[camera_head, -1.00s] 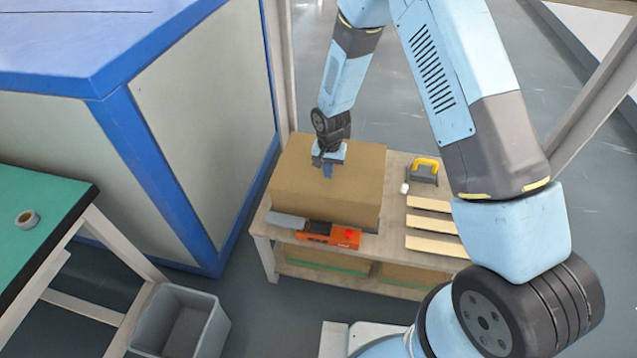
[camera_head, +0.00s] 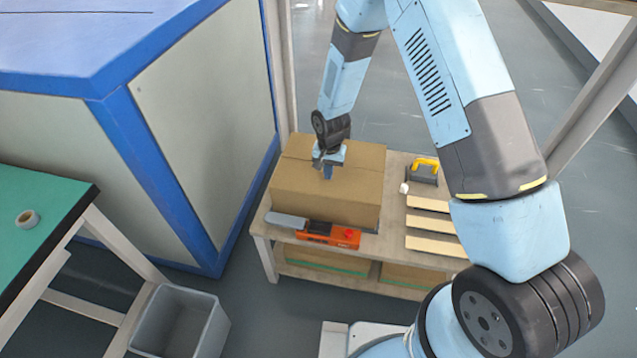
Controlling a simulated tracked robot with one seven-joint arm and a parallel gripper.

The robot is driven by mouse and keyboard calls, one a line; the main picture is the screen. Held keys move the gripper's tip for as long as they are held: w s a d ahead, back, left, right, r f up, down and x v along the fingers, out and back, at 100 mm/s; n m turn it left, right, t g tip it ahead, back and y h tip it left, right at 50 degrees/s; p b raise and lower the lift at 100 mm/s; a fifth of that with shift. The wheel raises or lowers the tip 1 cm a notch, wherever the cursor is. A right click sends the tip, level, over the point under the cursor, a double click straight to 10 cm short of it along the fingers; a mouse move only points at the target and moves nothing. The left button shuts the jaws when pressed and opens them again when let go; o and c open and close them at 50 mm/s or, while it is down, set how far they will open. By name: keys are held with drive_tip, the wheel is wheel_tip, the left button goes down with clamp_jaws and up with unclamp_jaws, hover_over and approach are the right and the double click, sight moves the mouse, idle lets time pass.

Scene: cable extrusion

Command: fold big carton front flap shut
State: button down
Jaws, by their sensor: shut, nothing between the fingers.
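The big carton (camera_head: 322,205), a brown cardboard box, stands on the wooden bench. Its top looks flat and covered by flaps, with a seam line running across it; the front flap (camera_head: 300,179) lies level or nearly so. My gripper (camera_head: 328,176) points down at the middle of the carton's top, at or just above the flap. It is shut with nothing in it. Whether the fingertips touch the cardboard I cannot tell.
An orange tool (camera_head: 330,235) with a grey end lies in front of the carton. Wooden slats (camera_head: 430,224) and a yellow-handled grey tool (camera_head: 425,169) lie to its right. A blue-framed cabinet (camera_head: 190,120) stands close on the left. A grey bin (camera_head: 180,322) is on the floor.

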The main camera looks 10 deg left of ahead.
wheel_tip(320, 180, up, 8)
drive_tip(key=shift+r, duration=0.15)
idle(0.4)
